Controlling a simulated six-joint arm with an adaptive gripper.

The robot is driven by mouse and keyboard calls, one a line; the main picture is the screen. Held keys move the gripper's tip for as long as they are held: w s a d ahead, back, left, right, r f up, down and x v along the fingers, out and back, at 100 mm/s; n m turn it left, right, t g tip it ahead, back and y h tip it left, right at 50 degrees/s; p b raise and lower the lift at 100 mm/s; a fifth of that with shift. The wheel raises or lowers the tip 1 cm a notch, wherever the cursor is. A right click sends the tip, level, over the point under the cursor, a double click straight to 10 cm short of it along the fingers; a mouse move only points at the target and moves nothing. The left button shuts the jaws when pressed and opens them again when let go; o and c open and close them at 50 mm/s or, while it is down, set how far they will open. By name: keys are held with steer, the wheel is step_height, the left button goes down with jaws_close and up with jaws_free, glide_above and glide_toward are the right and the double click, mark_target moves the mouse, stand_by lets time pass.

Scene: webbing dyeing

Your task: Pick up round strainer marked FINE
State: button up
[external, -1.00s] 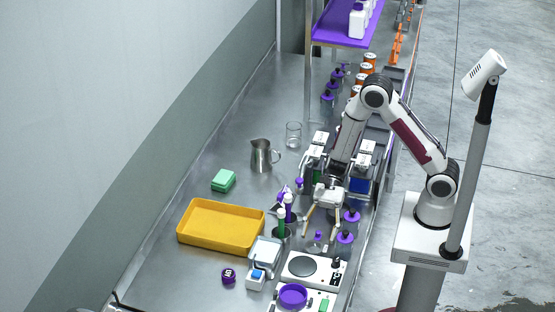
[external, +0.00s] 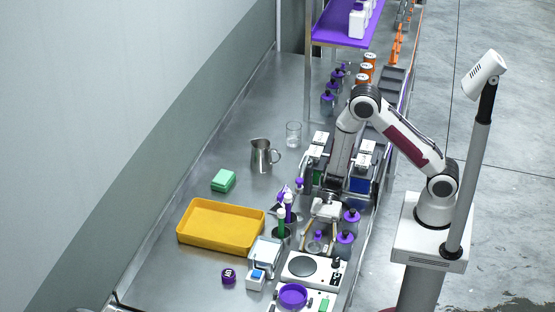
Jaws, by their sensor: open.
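I cannot read the word FINE on anything here, so I cannot tell for sure which thing is the round strainer. A round purple ring-shaped piece (external: 292,295) sits on a white device at the front. A small dark purple round piece (external: 228,276) with white marking on top lies on the table left of it; its text is too small to read. My gripper (external: 318,247) points down, open, behind the hotplate. Its fingers are on either side of a small clear vessel with a purple top (external: 317,235); I cannot tell if they touch it.
A white hotplate (external: 302,268) is just in front of my gripper. Purple-topped bottles (external: 345,238) stand close on its right, green and purple tubes (external: 281,225) on its left. A yellow tray (external: 211,227), metal jug (external: 262,157) and green sponges (external: 223,180) are further left.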

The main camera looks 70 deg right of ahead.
mark_target(316, 247)
stand_by(0.3)
steer(key=c, duration=0.8)
steer(key=shift+o, duration=0.2)
steer(key=shift+r, duration=0.1)
steer(key=shift+r, duration=4.9)
